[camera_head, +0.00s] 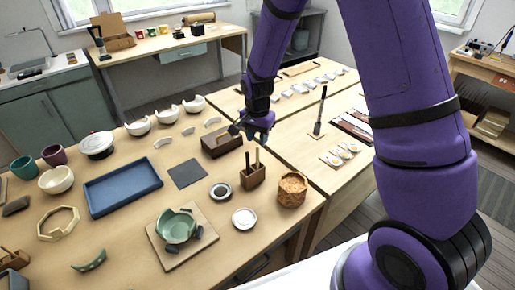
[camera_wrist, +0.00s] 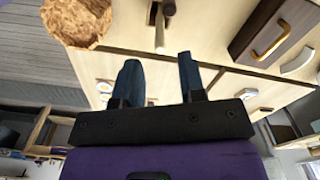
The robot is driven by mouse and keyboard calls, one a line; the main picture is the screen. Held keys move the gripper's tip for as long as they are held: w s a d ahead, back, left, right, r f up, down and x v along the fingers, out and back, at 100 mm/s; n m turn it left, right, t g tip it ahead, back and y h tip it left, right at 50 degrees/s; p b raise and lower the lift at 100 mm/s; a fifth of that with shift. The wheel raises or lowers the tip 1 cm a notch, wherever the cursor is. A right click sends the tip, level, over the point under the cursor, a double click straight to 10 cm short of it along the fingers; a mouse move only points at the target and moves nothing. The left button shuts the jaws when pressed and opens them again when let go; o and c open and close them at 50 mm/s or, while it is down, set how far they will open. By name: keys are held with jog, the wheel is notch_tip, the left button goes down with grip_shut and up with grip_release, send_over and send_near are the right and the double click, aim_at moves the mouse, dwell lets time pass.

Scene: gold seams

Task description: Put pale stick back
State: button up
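A small wooden holder (camera_head: 253,177) stands near the right end of the front table, with two upright sticks in it. One is a lighter stick (camera_head: 257,157) and the other a browner stick (camera_head: 248,160). In the wrist view, a pale stick (camera_wrist: 160,33) shows end-on just beyond my fingertips, with part of the holder behind it at the top edge. My gripper (camera_head: 253,134) is above the table, behind and above the holder. In the wrist view, my gripper (camera_wrist: 160,68) has its two fingers apart, with nothing between them.

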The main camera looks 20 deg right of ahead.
jog(key=shift+r, duration=2.5)
jog(key=s+d+r+n+t, duration=0.1)
jog(key=s+d+r+n, duration=0.1)
jog(key=s+r, duration=0.55)
jog(key=s+d+r+n+t, duration=0.2)
jog(key=s+r+n, duration=0.15)
jog(key=r, duration=0.75)
jog(key=s+d+r+n+t, duration=0.1)
jog(key=s+r, duration=0.3)
jog(key=s, duration=0.5)
jog(key=s+d+r+n+t, duration=0.1)
jog(key=s+d+r+n, duration=0.1)
jog(key=s, duration=0.7)
notch_tip(320, 180, up, 2)
jog(key=shift+s+n, duration=0.15)
jog(key=shift+n, duration=0.6)
jog(key=shift+a, duration=0.1)
